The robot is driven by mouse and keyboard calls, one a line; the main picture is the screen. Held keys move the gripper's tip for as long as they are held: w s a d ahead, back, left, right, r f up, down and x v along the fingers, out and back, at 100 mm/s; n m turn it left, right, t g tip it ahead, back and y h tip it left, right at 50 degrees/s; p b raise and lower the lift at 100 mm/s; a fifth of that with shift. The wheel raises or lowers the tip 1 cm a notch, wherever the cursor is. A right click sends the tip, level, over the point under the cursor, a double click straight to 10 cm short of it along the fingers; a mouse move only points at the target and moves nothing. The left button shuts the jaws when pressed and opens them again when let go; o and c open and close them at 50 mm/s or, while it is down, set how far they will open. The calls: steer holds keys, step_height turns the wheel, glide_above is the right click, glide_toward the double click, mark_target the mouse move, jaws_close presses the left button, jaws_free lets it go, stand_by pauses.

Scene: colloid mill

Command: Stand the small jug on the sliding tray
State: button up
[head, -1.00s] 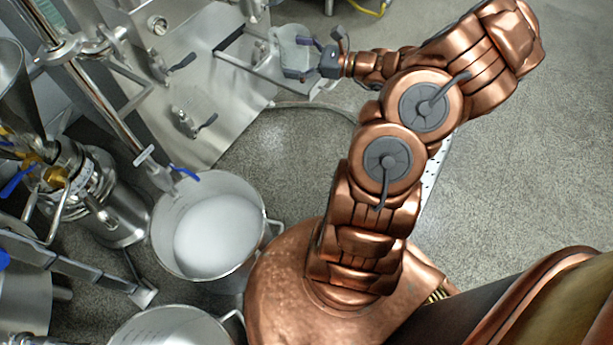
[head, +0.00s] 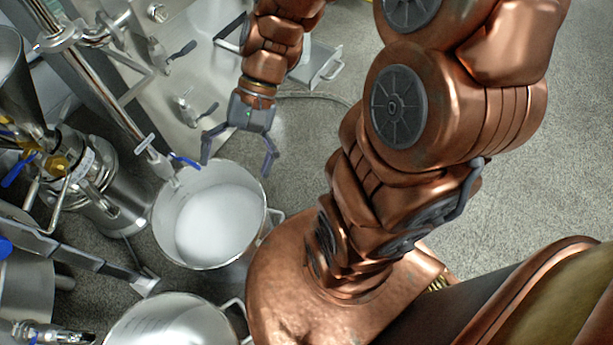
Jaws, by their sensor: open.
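The sliding tray (head: 322,72) sticks out from the steel cabinet at the top middle, with its handle at the right end. My arm covers much of it. A pale edge shows on the tray just right of my arm; it may be the small jug, but too little shows to tell whether it is upright. My gripper (head: 238,158) is open, its fingers spread and pointing down, with nothing between them. In the picture it is in front of the tray, over the far rim of the pot of white contents.
The large steel pot (head: 160,222) with white contents stands on the floor below the gripper. Another steel vessel (head: 170,322) is at the bottom. The mill with pipes and blue-handled valves (head: 85,175) fills the left. Grey floor is free on the right (head: 530,190).

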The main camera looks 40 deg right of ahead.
steer(key=s+d+n+h, duration=0.6)
steer(key=s+d+h, duration=0.1)
steer(key=s, duration=0.3)
steer(key=shift+s+d+r+h, duration=0.2)
steer(key=shift+s+h, duration=0.1)
steer(key=shift+h, duration=0.2)
steer(key=shift+r, duration=0.1)
